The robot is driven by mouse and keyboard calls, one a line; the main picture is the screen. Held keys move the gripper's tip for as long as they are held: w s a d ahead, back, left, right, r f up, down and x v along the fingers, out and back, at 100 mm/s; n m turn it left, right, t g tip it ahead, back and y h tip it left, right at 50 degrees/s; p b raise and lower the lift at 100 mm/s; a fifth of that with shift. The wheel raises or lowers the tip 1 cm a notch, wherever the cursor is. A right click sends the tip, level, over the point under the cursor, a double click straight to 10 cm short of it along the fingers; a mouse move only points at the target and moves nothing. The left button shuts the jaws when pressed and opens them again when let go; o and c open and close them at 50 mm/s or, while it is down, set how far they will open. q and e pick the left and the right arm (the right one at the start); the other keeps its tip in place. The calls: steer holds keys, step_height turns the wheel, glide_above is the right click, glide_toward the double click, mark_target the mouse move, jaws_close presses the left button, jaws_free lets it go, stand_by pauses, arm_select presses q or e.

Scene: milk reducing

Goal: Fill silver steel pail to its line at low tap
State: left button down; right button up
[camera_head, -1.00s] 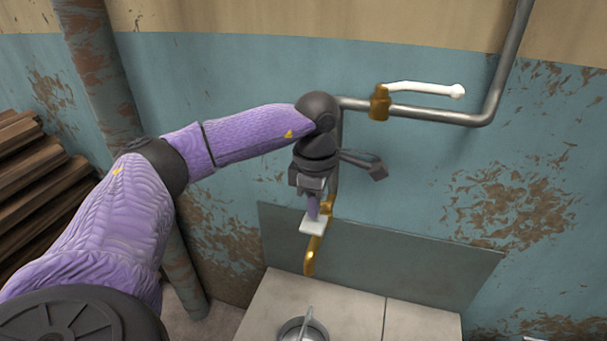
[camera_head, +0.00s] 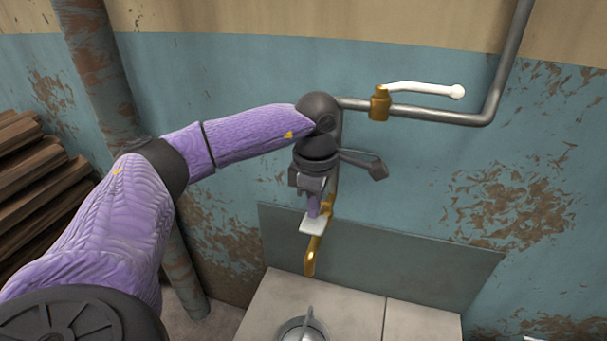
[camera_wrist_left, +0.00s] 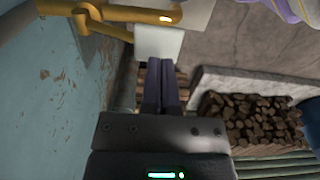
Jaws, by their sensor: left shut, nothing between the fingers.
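The silver steel pail (camera_head: 302,328) stands on the pale slab below the spout, cut off by the bottom edge of the head view. Its line and fill level cannot be made out. The low tap's brass spout (camera_head: 312,255) hangs above it and also shows at the top of the left wrist view (camera_wrist_left: 120,12). A white plate (camera_head: 313,225) sits at the tap, also in the wrist view (camera_wrist_left: 158,43). My left gripper (camera_head: 313,210) is shut and empty, fingertips at the plate's edge; whether they touch is unclear. My right gripper is not in view.
A second brass valve (camera_head: 380,103) with a white lever sits on the grey pipe, upper right. A grey backsplash (camera_head: 420,268) stands behind the slab (camera_head: 350,312). Stacked wood (camera_head: 35,180) and a rusty pipe (camera_head: 100,75) are at left. Firewood (camera_wrist_left: 250,120) shows in the wrist view.

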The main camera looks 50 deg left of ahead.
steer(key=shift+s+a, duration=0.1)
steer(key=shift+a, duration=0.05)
arm_select(q)
steer(key=shift+f, duration=0.25)
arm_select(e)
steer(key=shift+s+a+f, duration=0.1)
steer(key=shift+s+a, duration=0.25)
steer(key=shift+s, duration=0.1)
